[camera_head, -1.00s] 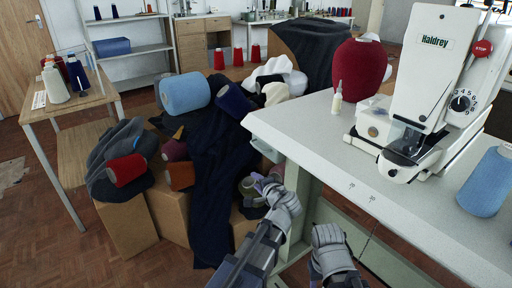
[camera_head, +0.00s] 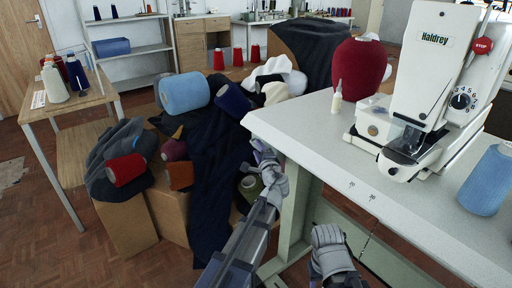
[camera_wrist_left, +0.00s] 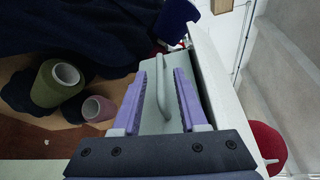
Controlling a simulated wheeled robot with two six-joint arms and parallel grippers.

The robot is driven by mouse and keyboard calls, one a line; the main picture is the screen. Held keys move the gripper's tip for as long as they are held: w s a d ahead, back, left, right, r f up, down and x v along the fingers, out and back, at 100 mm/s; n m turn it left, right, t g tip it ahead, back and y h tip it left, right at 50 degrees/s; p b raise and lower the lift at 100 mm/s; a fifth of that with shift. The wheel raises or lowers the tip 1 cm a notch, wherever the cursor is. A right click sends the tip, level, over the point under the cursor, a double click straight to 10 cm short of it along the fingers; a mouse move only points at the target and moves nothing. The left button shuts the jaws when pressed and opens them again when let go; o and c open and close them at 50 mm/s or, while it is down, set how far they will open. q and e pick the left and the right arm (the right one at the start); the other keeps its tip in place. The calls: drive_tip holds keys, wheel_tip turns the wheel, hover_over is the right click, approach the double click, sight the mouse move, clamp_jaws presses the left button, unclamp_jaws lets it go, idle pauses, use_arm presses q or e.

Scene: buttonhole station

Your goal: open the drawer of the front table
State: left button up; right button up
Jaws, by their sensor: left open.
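The front table (camera_head: 350,165) has a pale grey top. Its left end is beside my left gripper (camera_head: 262,154). In the left wrist view, a pale grey-green drawer front (camera_wrist_left: 150,122) with a grey bar handle (camera_wrist_left: 162,92) lies under the tabletop edge. My left gripper (camera_wrist_left: 160,74) is open, with one purple finger on each side of the handle. I cannot tell if either finger touches it. I cannot tell whether the drawer is fully shut. My right arm is low at the table's near side, with no fingers showing.
A white sewing machine (camera_head: 420,90), a red yarn cone (camera_head: 359,68) and a blue cone (camera_head: 488,180) stand on the table. Dark cloth (camera_head: 205,190) and several yarn cones lie on boxes left of the drawer. An olive cone (camera_wrist_left: 55,82) is close to the gripper.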

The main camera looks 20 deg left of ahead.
sight(256, 146)
use_arm(q)
drive_tip(key=x, duration=0.3)
drive_tip(key=shift+w, duration=0.1)
clamp_jaws()
idle(1.4)
